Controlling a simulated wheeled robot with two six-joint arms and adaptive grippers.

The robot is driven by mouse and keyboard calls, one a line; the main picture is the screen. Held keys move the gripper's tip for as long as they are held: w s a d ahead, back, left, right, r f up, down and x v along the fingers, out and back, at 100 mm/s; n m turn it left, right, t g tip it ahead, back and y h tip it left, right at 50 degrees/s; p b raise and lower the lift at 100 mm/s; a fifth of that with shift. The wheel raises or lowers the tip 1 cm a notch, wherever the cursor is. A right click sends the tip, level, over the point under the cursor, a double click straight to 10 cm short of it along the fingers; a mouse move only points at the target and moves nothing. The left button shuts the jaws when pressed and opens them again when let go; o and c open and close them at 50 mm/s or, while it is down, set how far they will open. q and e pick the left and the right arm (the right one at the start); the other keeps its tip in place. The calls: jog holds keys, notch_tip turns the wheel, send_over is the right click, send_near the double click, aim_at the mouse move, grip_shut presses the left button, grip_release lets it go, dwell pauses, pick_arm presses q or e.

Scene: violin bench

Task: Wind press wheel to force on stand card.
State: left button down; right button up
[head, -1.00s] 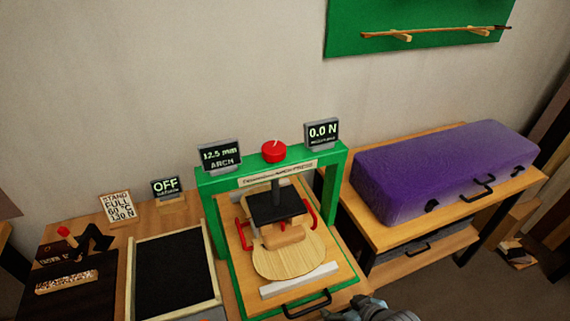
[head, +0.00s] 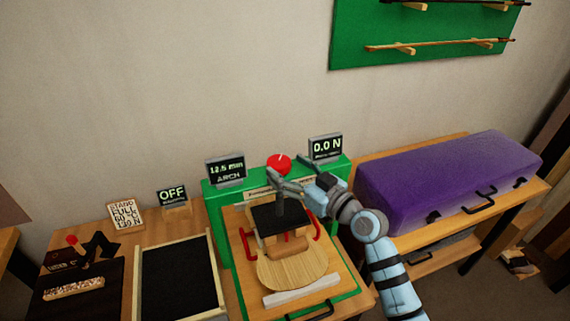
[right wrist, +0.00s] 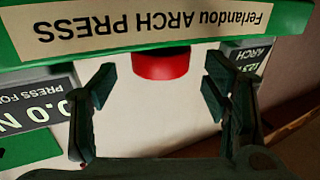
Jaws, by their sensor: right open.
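The red press wheel (head: 279,163) sits on top of the green arch press (head: 211,205). In the right wrist view the wheel (right wrist: 161,66) shows beyond and between the open fingers, under the upside-down press label. My right gripper (head: 275,181) is open and empty, just in front of and below the wheel, apart from it; its fingers also show in the right wrist view (right wrist: 160,90). The force display (head: 326,147) reads 0.0 N. The stand card (head: 125,214) at the left reads STAND FULL, 60 °C and about 130 N. My left gripper is not in view.
Under the press, a black block (head: 277,217) stands over a pale wooden plate (head: 290,268) with red clamps beside it. The arch display (head: 227,170) reads 12.5 mm. An OFF display (head: 172,196) stands left. A purple case (head: 450,180) lies on the right bench.

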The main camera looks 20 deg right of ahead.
jog(key=shift+x, duration=0.75)
jog(key=shift+s, duration=0.1)
jog(key=c, duration=1.2)
jog(key=shift+o, duration=0.2)
jog(key=shift+a+r+m+t+h+p, duration=0.2)
jog(key=shift+a+m+t+h+p, duration=0.15)
jog(key=shift+m+h+p, duration=0.55)
jog(key=h, duration=0.1)
jog(key=m+h, duration=0.1)
jog(key=shift+f+t+h, duration=0.2)
jog(key=shift+t+h, duration=0.1)
jog(key=shift+t, duration=0.05)
jog(key=shift+a+m+h, duration=0.1)
jog(key=shift+m+h, duration=0.7)
jog(key=shift+h, duration=0.1)
